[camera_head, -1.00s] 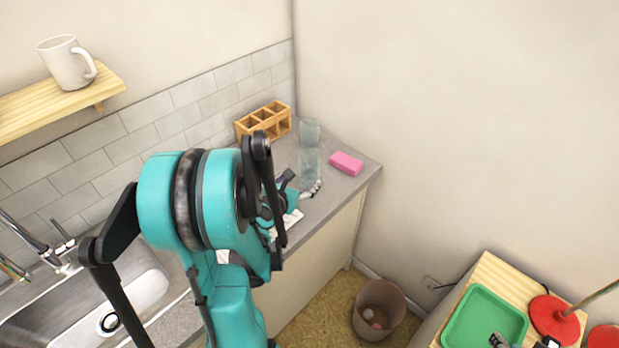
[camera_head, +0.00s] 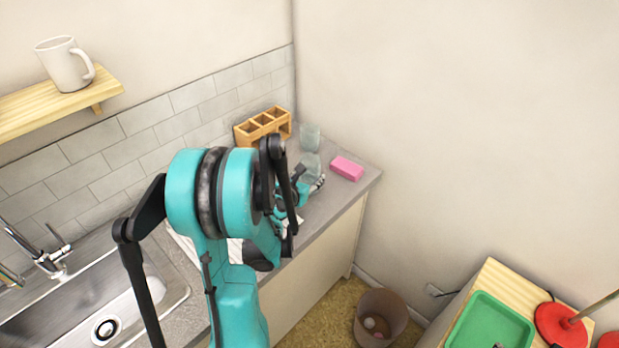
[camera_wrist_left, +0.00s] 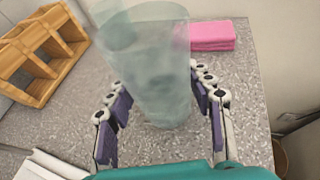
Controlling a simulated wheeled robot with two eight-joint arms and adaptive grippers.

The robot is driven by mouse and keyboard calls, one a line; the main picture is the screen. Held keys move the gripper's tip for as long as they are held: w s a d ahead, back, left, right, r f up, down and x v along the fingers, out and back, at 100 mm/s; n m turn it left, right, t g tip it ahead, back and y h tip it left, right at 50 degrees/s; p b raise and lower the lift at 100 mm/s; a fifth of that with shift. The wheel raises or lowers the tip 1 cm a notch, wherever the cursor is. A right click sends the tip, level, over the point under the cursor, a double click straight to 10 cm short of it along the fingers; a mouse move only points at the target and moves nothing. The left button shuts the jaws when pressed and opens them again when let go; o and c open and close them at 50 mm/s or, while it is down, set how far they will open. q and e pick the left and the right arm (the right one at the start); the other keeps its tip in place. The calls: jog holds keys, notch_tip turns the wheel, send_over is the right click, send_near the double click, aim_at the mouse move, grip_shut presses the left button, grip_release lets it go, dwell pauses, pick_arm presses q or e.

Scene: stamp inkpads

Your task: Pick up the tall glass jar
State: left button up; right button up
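The tall glass jar (camera_head: 311,165) is clear, faintly greenish, and stands on the grey counter. In the left wrist view it (camera_wrist_left: 160,75) fills the space between my fingers. My left gripper (camera_head: 306,184) is at the jar, with its lower part hidden in the head view. In the wrist view my left gripper (camera_wrist_left: 157,88) is open, one finger on each side of the jar, with narrow gaps. A second, shorter glass (camera_head: 310,136) stands behind and partly overlaps the jar in the wrist view. Only a dark sliver, likely of my right gripper, shows at the head view's bottom edge.
A wooden divided box (camera_head: 262,127) stands left of the glasses against the tiles. A white item (camera_wrist_left: 45,167) lies at the wrist view's lower left. A sink (camera_head: 150,300) is farther left.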

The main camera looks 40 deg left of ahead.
pick_arm(q)
jog(key=c, duration=0.3)
jog(key=shift+r, duration=0.15)
jog(key=shift+r+p, duration=0.6)
jog(key=shift+r, duration=0.25)
jog(key=r, duration=0.1)
jog(key=r+p, duration=0.1)
jog(key=shift+s+d+r, duration=0.1)
jog(key=shift+d+r, duration=0.1)
jog(key=shift+r, duration=0.1)
jog(key=s+d+r+p, duration=0.4)
jog(key=d+r, duration=0.2)
jog(key=d, duration=0.4)
jog(key=shift+d+r+p, duration=0.2)
jog(key=shift+p, duration=0.2)
jog(key=shift+d, duration=0.1)
dwell(0.4)
